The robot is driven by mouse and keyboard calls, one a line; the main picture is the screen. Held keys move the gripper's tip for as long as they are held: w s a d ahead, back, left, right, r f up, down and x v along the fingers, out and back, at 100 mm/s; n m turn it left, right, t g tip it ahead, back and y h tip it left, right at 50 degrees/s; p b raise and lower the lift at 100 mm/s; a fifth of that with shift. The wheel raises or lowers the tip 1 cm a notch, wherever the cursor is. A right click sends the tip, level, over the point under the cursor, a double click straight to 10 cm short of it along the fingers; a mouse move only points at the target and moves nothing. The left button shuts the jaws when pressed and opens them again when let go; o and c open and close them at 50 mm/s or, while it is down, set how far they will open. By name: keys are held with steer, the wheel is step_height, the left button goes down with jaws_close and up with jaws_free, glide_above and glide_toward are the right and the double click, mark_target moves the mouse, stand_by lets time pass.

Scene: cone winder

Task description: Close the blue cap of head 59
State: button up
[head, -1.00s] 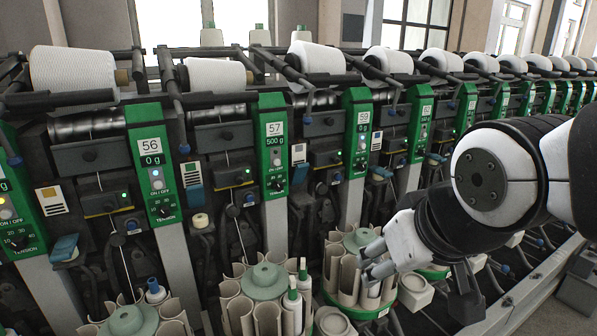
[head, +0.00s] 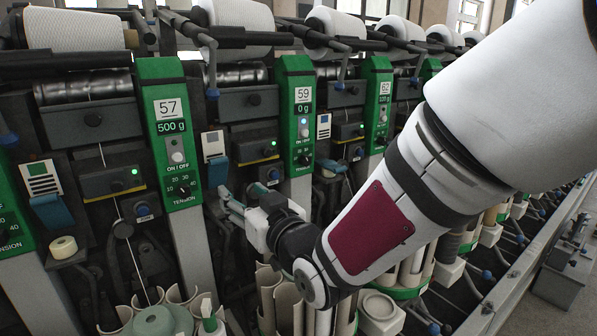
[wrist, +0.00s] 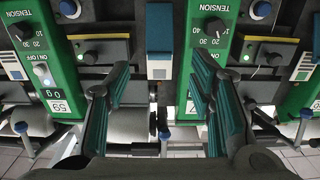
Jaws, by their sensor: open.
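The green panel of head 59 (head: 297,120) reads 0 g in the head view, and it also shows upside down at left in the wrist view (wrist: 50,75).
Panel 57 (head: 170,130) stands to the left and panel 62 (head: 377,105) to the right. Other blue caps (head: 50,212) sit at neighbouring heads. Bobbin tubes (head: 275,295) stand below my gripper. White yarn cones (head: 238,22) line the top.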

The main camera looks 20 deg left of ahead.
mark_target(219, 171)
steer(key=x, duration=1.3)
steer(key=shift+w+a, duration=0.15)
steer(key=shift+w, duration=0.05)
steer(key=shift+c, duration=0.3)
jaws_close()
